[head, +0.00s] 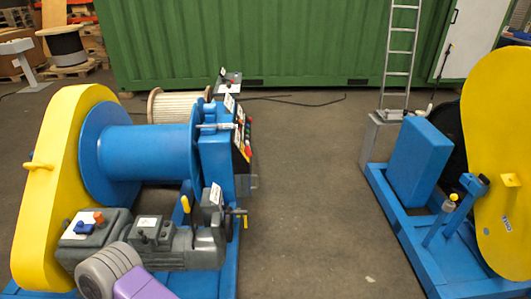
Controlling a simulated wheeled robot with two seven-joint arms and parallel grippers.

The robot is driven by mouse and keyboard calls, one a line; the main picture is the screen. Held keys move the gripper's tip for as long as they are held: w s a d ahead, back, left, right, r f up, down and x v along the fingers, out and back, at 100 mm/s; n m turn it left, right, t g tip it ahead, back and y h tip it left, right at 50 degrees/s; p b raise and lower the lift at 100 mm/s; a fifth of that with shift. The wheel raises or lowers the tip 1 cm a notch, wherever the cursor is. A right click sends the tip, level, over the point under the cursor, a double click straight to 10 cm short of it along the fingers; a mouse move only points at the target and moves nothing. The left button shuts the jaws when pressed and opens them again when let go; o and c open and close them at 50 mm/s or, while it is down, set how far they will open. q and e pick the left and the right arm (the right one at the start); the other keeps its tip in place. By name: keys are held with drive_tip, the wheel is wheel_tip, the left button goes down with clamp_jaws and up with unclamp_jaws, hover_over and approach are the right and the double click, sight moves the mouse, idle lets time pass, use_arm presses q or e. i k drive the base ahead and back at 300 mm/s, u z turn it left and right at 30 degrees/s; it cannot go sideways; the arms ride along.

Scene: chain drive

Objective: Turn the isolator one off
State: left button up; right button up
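I cannot tell for sure which part is isolator one. A grey box (95,232) at the lower left, on the near side of the blue winch machine, carries an orange knob, a blue part and a white label. A blue control cabinet (215,163) behind it has a sloped panel with red and yellow parts (243,140), seen from the side. The labels are too small to read, and switch positions cannot be told. Neither of my grippers is in view. A grey and purple part (115,275) at the bottom edge hides some of the machine's near side.
The winch has a yellow guard (50,190) and blue drum (150,150). A second machine with a large yellow guard (500,150) stands at the right. The floor (310,190) between them is clear. A green container (280,40) and a ladder (400,50) stand behind.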

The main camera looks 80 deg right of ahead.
sight(248, 152)
drive_tip(key=z, duration=2.8)
drive_tip(key=i, duration=0.3)
drive_tip(key=z, duration=0.8)
drive_tip(key=i, duration=2)
drive_tip(key=u, duration=0.85)
drive_tip(key=i, duration=0.95)
drive_tip(key=u, duration=0.75)
